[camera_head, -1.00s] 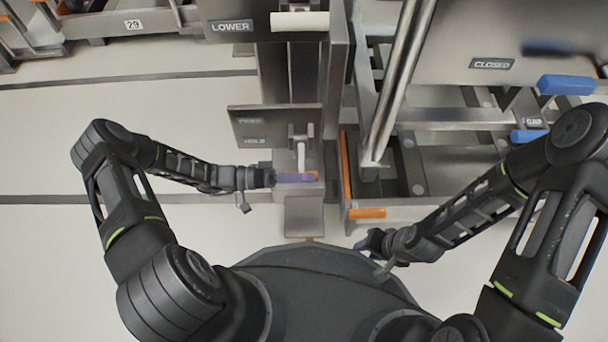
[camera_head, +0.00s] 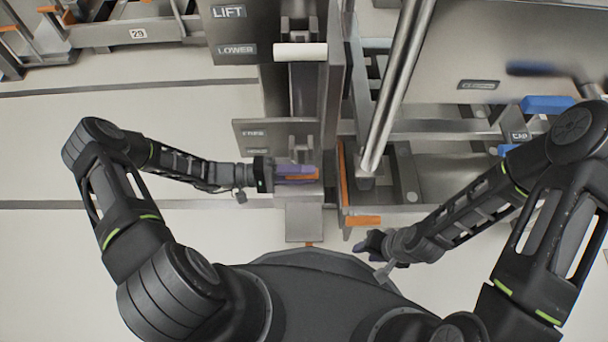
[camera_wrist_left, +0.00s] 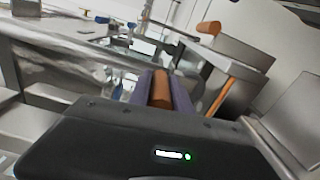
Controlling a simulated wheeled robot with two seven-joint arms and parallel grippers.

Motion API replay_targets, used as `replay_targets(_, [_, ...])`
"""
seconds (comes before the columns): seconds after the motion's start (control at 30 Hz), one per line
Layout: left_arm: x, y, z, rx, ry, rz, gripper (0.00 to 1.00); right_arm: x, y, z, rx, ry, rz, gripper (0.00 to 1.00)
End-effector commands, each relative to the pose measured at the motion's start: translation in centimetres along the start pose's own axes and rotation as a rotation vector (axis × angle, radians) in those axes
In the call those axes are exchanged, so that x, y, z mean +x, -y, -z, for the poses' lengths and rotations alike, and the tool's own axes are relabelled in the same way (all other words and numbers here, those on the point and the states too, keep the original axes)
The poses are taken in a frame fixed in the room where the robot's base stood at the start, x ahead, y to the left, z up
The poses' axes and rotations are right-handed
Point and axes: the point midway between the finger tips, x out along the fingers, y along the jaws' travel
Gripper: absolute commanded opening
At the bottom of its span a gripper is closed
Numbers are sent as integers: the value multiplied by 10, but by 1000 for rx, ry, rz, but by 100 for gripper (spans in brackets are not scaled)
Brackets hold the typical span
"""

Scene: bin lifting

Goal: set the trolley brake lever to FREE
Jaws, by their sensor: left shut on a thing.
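The brake lever has an orange grip (camera_head: 302,177) below its bracket on a grey panel (camera_head: 242,142) labelled FREE above and HOLD below. My left gripper (camera_head: 296,174) comes in from the left, its purple fingers shut around the orange grip. The left wrist view also shows the orange grip (camera_wrist_left: 161,88) between the purple fingers. The lever's short shaft is partly hidden, and I cannot tell which label it matches. My right gripper (camera_head: 376,246) hangs empty-looking near my base, apart from the lever; its jaws are too small and dark to read.
A LIFT/LOWER panel (camera_head: 228,30) and a white handle (camera_head: 300,52) stand above the lever. To the right is the metal trolley frame with an orange-edged post (camera_head: 343,178) and blue handles (camera_head: 547,104). The floor on the left is clear.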

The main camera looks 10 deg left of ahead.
Motion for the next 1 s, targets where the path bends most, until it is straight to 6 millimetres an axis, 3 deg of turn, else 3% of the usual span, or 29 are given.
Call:
replay_targets(0.2, [0,-13,5,7,-2,-1,0,-7,2,-1,0,4,0,36])
replay_targets(0.77, [0,-17,7,10,-2,-1,0,-9,2,-1,0,5,0,36])
replay_targets(0.8, [0,-17,7,11,-2,-1,27,-9,2,-1,0,5,0,36])
replay_targets(1.0, [0,-16,7,9,-2,-1,43,-8,2,-1,0,5,0,36])
